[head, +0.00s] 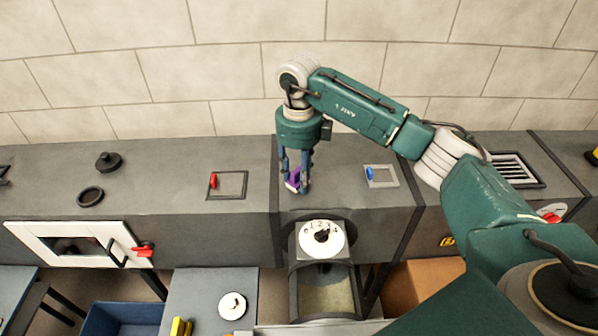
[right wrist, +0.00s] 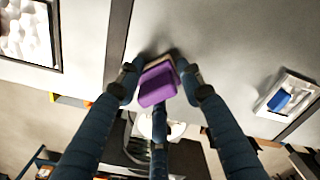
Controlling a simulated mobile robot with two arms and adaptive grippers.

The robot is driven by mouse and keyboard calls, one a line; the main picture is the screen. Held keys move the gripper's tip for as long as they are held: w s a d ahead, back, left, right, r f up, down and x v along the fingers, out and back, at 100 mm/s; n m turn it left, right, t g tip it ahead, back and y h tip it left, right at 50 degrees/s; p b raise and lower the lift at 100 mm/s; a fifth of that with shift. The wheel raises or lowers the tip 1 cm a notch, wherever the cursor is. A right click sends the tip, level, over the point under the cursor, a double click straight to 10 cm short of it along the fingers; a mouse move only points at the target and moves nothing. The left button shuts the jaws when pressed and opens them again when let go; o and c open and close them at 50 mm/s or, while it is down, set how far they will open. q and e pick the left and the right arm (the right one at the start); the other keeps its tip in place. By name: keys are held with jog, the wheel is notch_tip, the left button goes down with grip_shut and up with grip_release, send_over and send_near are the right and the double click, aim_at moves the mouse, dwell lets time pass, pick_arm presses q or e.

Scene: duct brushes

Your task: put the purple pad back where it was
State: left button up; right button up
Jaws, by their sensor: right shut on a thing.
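The purple pad (right wrist: 157,85) is between the fingers of my right gripper (right wrist: 157,75) in the right wrist view, with a tan layer showing along its edge. In the head view the purple pad (head: 293,180) shows partly behind the fingers of my right gripper (head: 296,185), low over the top of the grey duct (head: 345,155). The right gripper is shut on the pad. I cannot tell whether the pad touches the duct. My left gripper is not in view.
A framed opening with a blue piece (head: 370,173) lies to the right, and one with a red handle (head: 213,181) to the left. A numbered white dial (head: 323,238) is on the duct front below. A black knob (head: 108,162) and ring (head: 90,196) sit farther left.

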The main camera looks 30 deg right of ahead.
aim_at(299, 169)
jog(key=shift+f, duration=0.15)
jog(key=o, duration=1)
jog(key=shift+o, duration=0.2)
jog(key=shift+r, duration=0.25)
jog(key=shift+r+b, duration=0.25)
jog(key=shift+b, duration=0.05)
notch_tip(299, 169, up, 11)
jog(key=shift+r+b, duration=0.15)
jog(key=shift+b, duration=1.05)
